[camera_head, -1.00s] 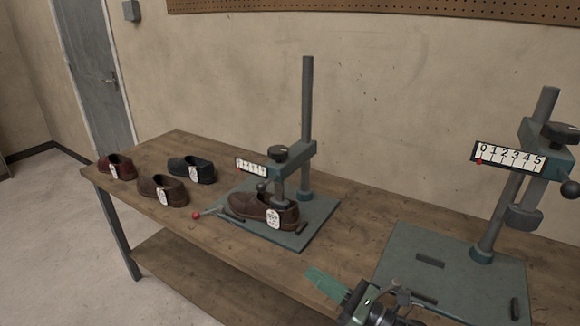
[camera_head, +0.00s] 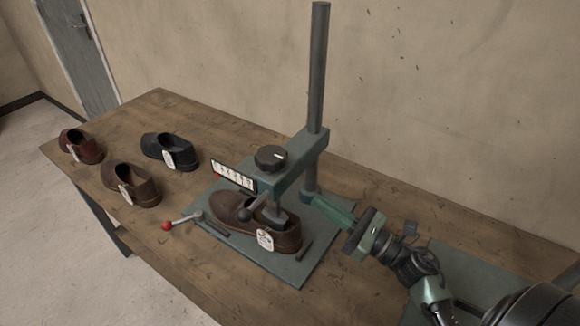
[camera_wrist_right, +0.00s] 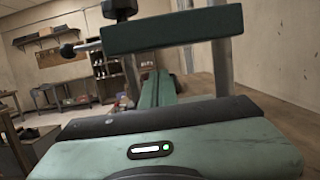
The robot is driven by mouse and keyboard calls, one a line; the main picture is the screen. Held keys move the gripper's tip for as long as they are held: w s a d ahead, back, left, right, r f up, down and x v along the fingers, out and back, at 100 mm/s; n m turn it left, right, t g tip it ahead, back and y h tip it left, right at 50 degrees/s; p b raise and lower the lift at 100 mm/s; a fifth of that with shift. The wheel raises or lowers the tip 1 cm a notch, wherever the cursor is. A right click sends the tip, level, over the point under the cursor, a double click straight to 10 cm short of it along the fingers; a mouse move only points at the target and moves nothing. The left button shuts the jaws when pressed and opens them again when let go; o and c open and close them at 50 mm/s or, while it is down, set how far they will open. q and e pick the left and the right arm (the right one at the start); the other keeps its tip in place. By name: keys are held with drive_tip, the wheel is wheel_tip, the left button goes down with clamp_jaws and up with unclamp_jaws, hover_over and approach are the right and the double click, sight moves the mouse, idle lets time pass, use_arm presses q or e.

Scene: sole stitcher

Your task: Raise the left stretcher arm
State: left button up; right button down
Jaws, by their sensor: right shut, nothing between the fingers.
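The left stretcher stands on the workbench: a grey post (camera_head: 318,80) carries a teal arm (camera_head: 302,165) with a dark knob (camera_head: 271,157) and a scale plate (camera_head: 233,177). The arm's lower part reaches into a brown shoe (camera_head: 230,207) with a white tag, which sits on the teal base plate (camera_head: 318,253). My right gripper (camera_head: 320,203) is shut and empty, at the right of the shoe and low beside the post, below the arm. In the right wrist view, the teal arm (camera_wrist_right: 170,32) crosses above the gripper's fingers (camera_wrist_right: 157,88). My left gripper is not in view.
A red-knobbed lever (camera_head: 167,225) sticks out at the base's left. A dark red shoe (camera_head: 88,150), a brown shoe (camera_head: 140,190) and a black shoe (camera_head: 160,145) stand on the bench (camera_head: 150,100) to the left. Another teal base plate (camera_head: 455,262) lies partly behind my right arm.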

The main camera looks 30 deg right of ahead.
sight(291, 183)
drive_tip(key=shift+s+a+r, duration=0.15)
drive_tip(key=shift+s+r, duration=0.05)
drive_tip(key=p+x, duration=0.3)
drive_tip(key=x, duration=0.6)
drive_tip(key=shift+w, duration=0.1)
drive_tip(key=shift+w+a+p, duration=0.2)
drive_tip(key=shift+w+p, duration=0.1)
drive_tip(key=shift+w, duration=0.1)
